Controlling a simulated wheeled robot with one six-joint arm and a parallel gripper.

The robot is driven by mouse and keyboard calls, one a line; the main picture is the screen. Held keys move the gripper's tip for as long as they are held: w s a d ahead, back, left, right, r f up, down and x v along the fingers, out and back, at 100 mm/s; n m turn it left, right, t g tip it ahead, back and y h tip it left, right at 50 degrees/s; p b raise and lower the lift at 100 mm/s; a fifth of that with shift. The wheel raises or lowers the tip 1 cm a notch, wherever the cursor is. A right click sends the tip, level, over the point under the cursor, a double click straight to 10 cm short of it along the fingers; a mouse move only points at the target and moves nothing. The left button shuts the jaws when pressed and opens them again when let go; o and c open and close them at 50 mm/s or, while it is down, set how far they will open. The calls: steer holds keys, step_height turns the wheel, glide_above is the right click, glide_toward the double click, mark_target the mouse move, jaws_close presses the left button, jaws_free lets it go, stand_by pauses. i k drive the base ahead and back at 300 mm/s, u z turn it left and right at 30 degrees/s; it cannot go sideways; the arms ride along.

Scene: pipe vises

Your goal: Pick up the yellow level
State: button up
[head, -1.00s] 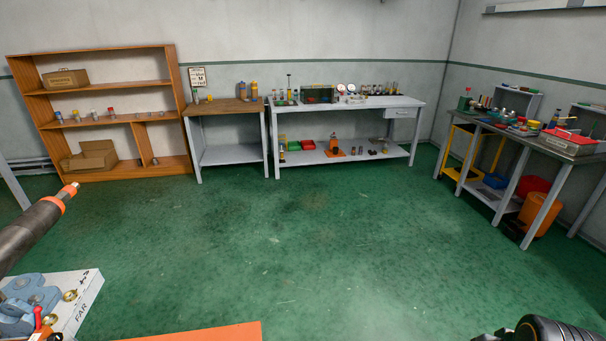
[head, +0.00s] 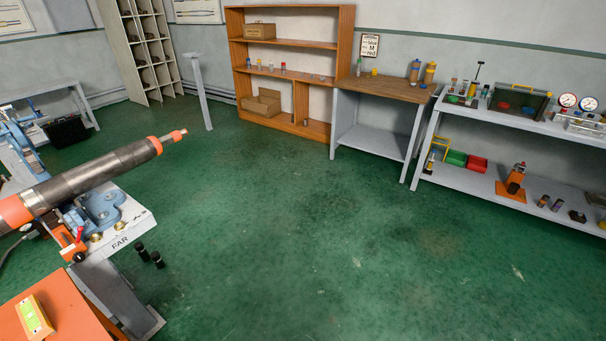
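A short yellow block with a bright green and white face (head: 34,316), which looks like the yellow level, lies on an orange surface (head: 70,312) at the lower left. Its left end is close to the picture's left edge. Nothing is seen touching it from above. My gripper is not in view.
A dark pipe with orange bands (head: 100,175) juts out over a blue vise (head: 100,207) on a white base marked FAR (head: 133,226). Shelves (head: 292,95) and benches (head: 385,88) line the back wall. The green floor is clear in the middle.

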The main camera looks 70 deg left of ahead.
mark_target(37, 326)
steer(key=u, duration=2.95)
steer(key=i, duration=3.1)
steer(key=u, duration=3.15)
steer(key=i, duration=0.7)
steer(key=u, duration=1.35)
